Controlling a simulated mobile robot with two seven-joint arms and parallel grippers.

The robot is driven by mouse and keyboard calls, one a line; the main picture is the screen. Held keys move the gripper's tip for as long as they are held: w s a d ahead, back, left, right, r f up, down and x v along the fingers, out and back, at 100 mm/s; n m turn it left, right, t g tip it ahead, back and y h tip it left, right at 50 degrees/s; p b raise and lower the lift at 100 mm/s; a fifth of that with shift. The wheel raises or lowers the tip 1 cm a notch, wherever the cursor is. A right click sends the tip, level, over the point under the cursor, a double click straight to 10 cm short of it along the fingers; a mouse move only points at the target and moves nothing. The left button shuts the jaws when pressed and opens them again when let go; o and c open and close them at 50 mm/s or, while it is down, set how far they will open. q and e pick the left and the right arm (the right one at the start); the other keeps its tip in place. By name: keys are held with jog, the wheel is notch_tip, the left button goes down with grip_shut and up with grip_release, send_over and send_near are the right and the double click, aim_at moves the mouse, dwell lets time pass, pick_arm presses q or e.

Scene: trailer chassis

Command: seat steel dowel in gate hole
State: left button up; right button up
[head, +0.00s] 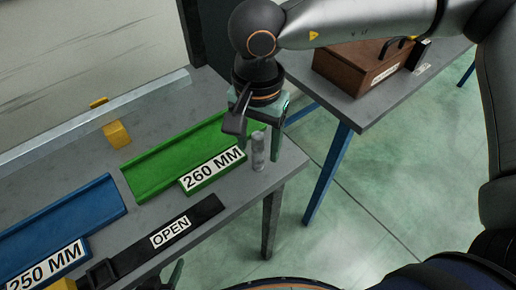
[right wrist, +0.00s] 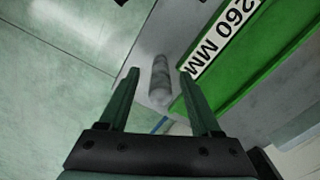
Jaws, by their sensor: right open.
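The steel dowel (head: 258,150) is a short grey cylinder standing upright near the right end of the bench, beside the 260 MM label. My right gripper (head: 260,124) is above it, pointing down, with its fingers spread. In the right wrist view the dowel (right wrist: 160,82) lies between the two open fingers (right wrist: 160,75), with a gap on each side. A black bar marked OPEN (head: 170,239) lies along the front edge of the bench. I cannot make out a gate hole. My left gripper is not clearly seen.
A green 260 MM channel (head: 155,172) and a blue 250 MM channel (head: 75,215) lie on the bench (head: 235,208). Yellow blocks (head: 117,134) stand at the back and front left. A brown box (head: 362,66) sits on another table at the upper right.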

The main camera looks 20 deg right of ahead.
notch_tip(320, 180, down, 2)
jog(key=shift+f, duration=0.2)
grip_shut()
dwell(0.4)
jog(key=shift+r, duration=0.1)
